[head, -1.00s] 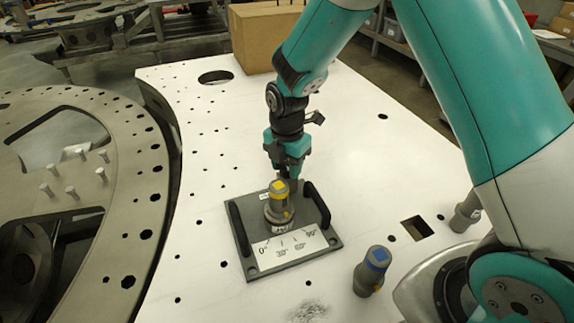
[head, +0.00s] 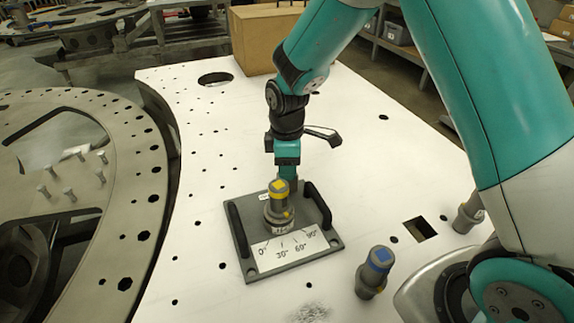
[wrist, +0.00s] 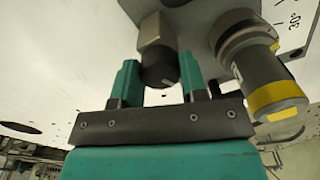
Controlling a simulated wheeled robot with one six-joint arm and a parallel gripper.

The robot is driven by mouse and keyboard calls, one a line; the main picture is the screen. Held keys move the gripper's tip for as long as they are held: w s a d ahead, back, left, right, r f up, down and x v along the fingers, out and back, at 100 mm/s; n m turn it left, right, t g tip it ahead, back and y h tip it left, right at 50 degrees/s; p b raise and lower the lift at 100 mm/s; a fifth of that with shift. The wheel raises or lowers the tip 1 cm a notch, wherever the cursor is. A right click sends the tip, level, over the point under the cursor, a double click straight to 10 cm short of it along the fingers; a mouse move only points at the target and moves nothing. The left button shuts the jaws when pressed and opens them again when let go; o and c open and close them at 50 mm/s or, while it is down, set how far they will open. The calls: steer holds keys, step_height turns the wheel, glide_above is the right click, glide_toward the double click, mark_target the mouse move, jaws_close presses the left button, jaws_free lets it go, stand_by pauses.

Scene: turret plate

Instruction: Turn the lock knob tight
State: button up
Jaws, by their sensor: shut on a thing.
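The lock knob (wrist: 158,62), a dark round end on a pale body, sits between the two fingers of my gripper (wrist: 160,80) in the wrist view. My gripper is shut on it. In the head view my gripper (head: 288,172) points down at the rear of the dark turret plate (head: 250,262), and the knob is hidden behind the upright grey post. That post (head: 279,212) has a yellow-marked top and stands in the middle of the plate. In the wrist view the post (wrist: 262,75) is just right of my fingers.
The plate has two black handles (head: 317,205) and a white angle scale (head: 288,248) from 0 to 90 degrees. A blue-topped grey post (head: 373,272) stands to the front right. A cardboard box (head: 262,38) is at the back. The perforated white table is otherwise mostly clear.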

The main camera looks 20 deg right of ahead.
steer(key=m, duration=0.4)
steer(key=shift+m, duration=0.3)
stand_by(0.3)
steer(key=o, duration=0.9)
step_height(320, 180, up, 18)
steer(key=b, duration=0.3)
steer(key=shift+f, duration=0.25)
